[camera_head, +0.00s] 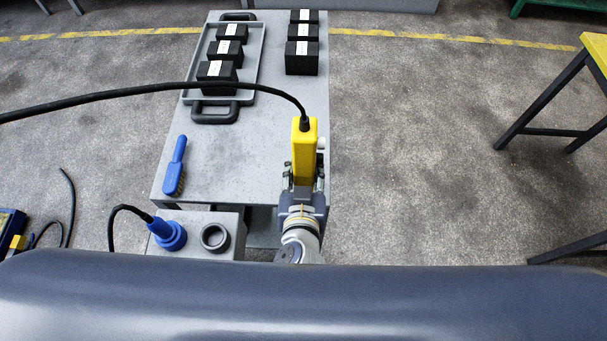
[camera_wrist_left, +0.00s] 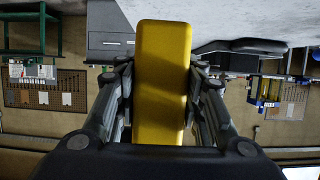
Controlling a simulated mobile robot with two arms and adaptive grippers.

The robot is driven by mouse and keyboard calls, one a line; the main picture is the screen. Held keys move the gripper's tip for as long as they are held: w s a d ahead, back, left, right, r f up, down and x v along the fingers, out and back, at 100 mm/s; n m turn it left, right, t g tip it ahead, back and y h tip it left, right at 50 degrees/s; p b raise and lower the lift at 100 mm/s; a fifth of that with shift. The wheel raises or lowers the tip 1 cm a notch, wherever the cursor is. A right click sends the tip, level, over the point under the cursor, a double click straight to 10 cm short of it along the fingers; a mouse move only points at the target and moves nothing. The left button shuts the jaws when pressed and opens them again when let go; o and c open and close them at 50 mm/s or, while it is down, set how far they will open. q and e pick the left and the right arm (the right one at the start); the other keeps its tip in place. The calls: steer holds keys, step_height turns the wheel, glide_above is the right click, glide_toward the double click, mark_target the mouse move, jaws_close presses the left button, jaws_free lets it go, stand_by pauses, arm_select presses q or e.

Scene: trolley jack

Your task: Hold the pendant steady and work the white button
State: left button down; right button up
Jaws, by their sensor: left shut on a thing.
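The yellow pendant (camera_head: 304,155) stands upright above the grey table, with a black cable running from its top to the left. My left gripper (camera_head: 303,178) is shut on its sides from below. The left wrist view shows the yellow body (camera_wrist_left: 162,85) between the two fingers, touched on both sides. A small pale piece (camera_head: 321,143) shows at the pendant's right side in the head view; I cannot tell for sure that it is the white button. The face towards the wrist camera is plain yellow. My right gripper is not in view.
The grey table (camera_head: 235,165) carries a tray (camera_head: 254,62) with black blocks, more black blocks (camera_head: 302,58) and a blue brush (camera_head: 175,165). A blue plug (camera_head: 168,233) and a dark ring (camera_head: 215,237) sit at the front. The cable (camera_head: 150,93) crosses above the table.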

arm_select(q)
steer(key=w+r, duration=0.1)
steer(key=w, duration=1.3)
steer(key=shift+w+a+f, duration=0.1)
steer(key=shift+a+f, duration=0.05)
steer(key=shift+f, duration=1.15)
steer(key=shift+w+a+f, duration=0.1)
steer(key=shift+f, duration=1.2)
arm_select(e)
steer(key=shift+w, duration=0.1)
arm_select(q)
steer(key=shift+f, duration=0.2)
steer(key=shift+s+f, duration=0.1)
steer(key=shift+f, duration=0.1)
steer(key=shift+s+f, duration=0.1)
steer(key=shift+f, duration=0.1)
